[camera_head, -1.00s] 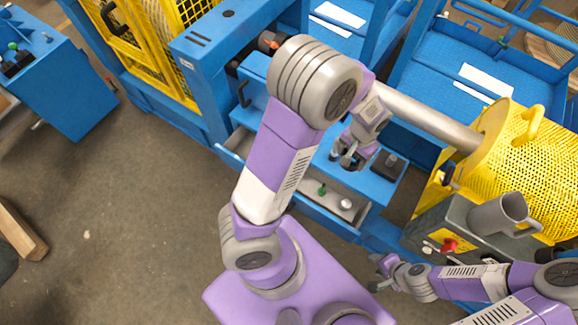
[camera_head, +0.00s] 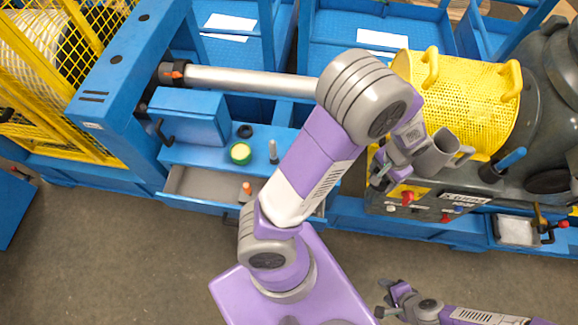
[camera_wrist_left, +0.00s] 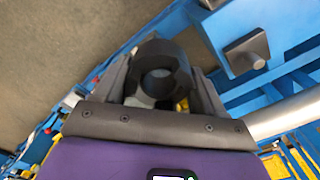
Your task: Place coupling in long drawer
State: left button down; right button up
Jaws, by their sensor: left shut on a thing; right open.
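The coupling (camera_wrist_left: 160,68), a dark thick ring, is between the fingers of my left gripper (camera_wrist_left: 165,85) in the left wrist view. In the head view that gripper (camera_head: 383,178) is beside the grey control box, below the yellow guard; the coupling is hard to make out there. A long open drawer (camera_head: 205,184) sticks out below the blue bench. My left arm hides its right part, and an orange-topped item (camera_head: 246,188) stands in the visible part. My right gripper (camera_head: 382,298) is open and empty over the floor at lower right.
The blue bench carries a blue box (camera_head: 188,116), a yellow-green round item (camera_head: 240,152), a small black ring (camera_head: 244,131) and a grey upright peg (camera_head: 273,152). A metal shaft (camera_head: 250,82) runs behind the bench.

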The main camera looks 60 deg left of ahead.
aim_at(208, 194)
jog(key=z, duration=0.45)
jog(key=k, duration=1)
jog(key=u, duration=1.6)
